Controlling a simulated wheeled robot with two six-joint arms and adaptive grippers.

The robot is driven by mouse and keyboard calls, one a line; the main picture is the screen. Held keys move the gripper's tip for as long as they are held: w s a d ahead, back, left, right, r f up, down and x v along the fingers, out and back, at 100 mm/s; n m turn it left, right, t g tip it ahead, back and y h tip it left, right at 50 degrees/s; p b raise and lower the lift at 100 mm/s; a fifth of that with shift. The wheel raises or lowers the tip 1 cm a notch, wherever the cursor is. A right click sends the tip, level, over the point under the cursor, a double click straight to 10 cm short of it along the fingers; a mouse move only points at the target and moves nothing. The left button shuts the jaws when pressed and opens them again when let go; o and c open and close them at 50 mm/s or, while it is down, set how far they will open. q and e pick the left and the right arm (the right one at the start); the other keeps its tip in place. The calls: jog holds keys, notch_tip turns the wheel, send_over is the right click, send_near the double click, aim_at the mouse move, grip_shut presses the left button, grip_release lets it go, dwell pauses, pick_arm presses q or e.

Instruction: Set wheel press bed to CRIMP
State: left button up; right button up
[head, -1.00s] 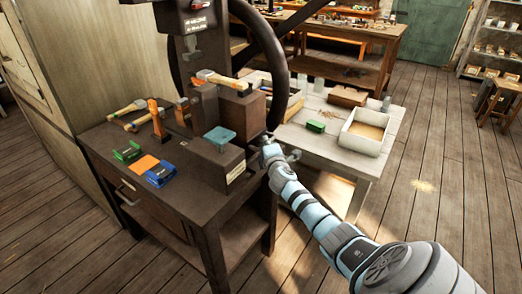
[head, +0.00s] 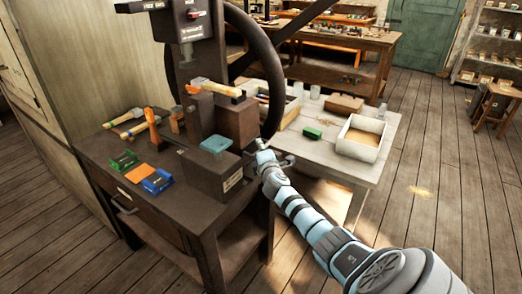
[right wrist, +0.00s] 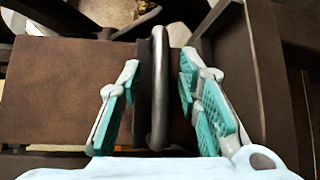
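The dark handwheel press (head: 192,45) stands on a brown bench, its large black handwheel (head: 271,75) on the right side. The press bed is a dark block (head: 205,178) with a teal pad (head: 216,143) on top and a small pale label (head: 232,181) on its front; the label is too small to read. My right gripper (head: 268,152) is at the right side of the bed, below the wheel. In the right wrist view its teal-padded fingers (right wrist: 158,100) are open on either side of a grey metal bar handle (right wrist: 158,88), with gaps on both sides. My left gripper is out of view.
Hammers (head: 130,118), a green box (head: 124,160), an orange block (head: 141,173) and a blue box (head: 157,181) lie on the bench's left. A pale side table (head: 325,155) with a white tray (head: 361,137) stands at right. The floor at right is open.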

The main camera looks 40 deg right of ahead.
jog(key=v, duration=1.2)
